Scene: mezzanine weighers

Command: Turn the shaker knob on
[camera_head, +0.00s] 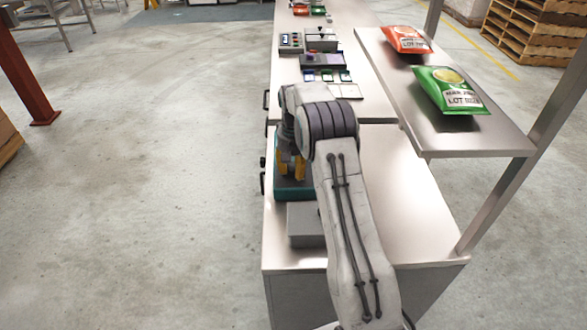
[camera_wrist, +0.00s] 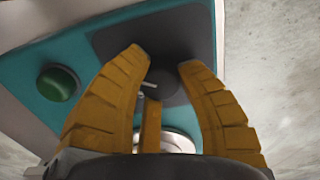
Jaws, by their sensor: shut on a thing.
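The shaker (camera_head: 295,194) is a teal box with a dark grey panel, standing on the near bench under my arm. In the wrist view its teal face (camera_wrist: 75,45) carries a green round button (camera_wrist: 57,84) at the left and the dark shaker knob (camera_wrist: 163,82) on the grey panel. A small pale mark shows beside the knob. My gripper's yellow fingers (camera_wrist: 165,62) are closed on the knob, one finger on each side. In the head view my gripper (camera_head: 291,172) is at the shaker, and my arm hides much of it.
A grey box (camera_head: 304,226) sits just in front of the shaker. A raised shelf (camera_head: 470,130) at the right holds a green bag (camera_head: 449,90) and an orange bag (camera_head: 406,40). Weighing devices (camera_head: 308,42) stand farther along the bench.

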